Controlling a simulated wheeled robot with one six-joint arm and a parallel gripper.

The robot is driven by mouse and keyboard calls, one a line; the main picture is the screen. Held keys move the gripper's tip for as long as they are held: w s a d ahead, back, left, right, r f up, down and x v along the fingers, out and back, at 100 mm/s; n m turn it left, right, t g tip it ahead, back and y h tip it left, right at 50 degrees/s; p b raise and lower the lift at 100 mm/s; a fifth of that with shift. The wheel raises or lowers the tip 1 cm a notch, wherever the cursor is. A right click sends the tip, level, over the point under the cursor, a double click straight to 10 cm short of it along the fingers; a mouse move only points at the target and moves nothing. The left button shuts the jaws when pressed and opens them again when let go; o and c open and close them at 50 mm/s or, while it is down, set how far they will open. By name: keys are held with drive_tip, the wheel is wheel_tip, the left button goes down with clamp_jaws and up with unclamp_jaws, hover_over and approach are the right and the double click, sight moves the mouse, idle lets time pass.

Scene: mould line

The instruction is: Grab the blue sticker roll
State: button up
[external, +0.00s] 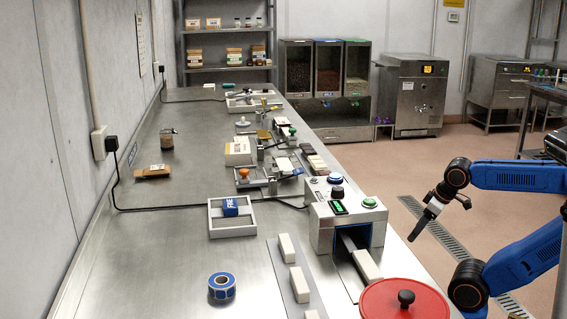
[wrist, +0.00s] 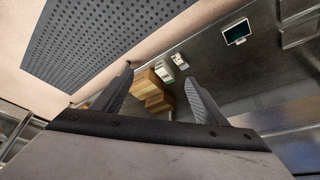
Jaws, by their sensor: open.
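The blue sticker roll (external: 222,286) lies on the steel bench near the front, left of a strip with pale blocks. It is a blue ring with white labels around its side. My gripper (external: 418,236) hangs from the blue arm off the right side of the bench, well apart from the roll. In the wrist view my gripper (wrist: 160,80) is open, with nothing between its two dark fingers. The roll does not show in the wrist view.
To the right are pale blocks (external: 299,284), a box with buttons (external: 347,212) and a red lid (external: 405,300). A black cable (external: 160,209) crosses the bench. The bench around the roll is clear.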

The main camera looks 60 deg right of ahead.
wheel_tip(320, 180, up, 39)
drive_tip(key=w+a+r+n+y, duration=0.1)
drive_tip(key=w+a+r+n, duration=0.25)
drive_tip(key=w+a, duration=0.5)
drive_tip(key=w+a+r+n+y, duration=0.15)
drive_tip(key=w+a+r, duration=0.25)
drive_tip(key=w+a, duration=0.4)
drive_tip(key=n+g+y, duration=0.2)
drive_tip(key=n+g, duration=0.2)
drive_tip(key=n, duration=0.6)
hover_over(224, 274)
drive_tip(key=s+d, duration=0.3)
drive_tip(key=d, duration=0.3)
drive_tip(key=shift+f, duration=6.35)
drive_tip(key=x, duration=1.7)
drive_tip(key=shift+w+a, duration=0.25)
drive_tip(key=shift+w, duration=0.1)
drive_tip(key=c, duration=1.1)
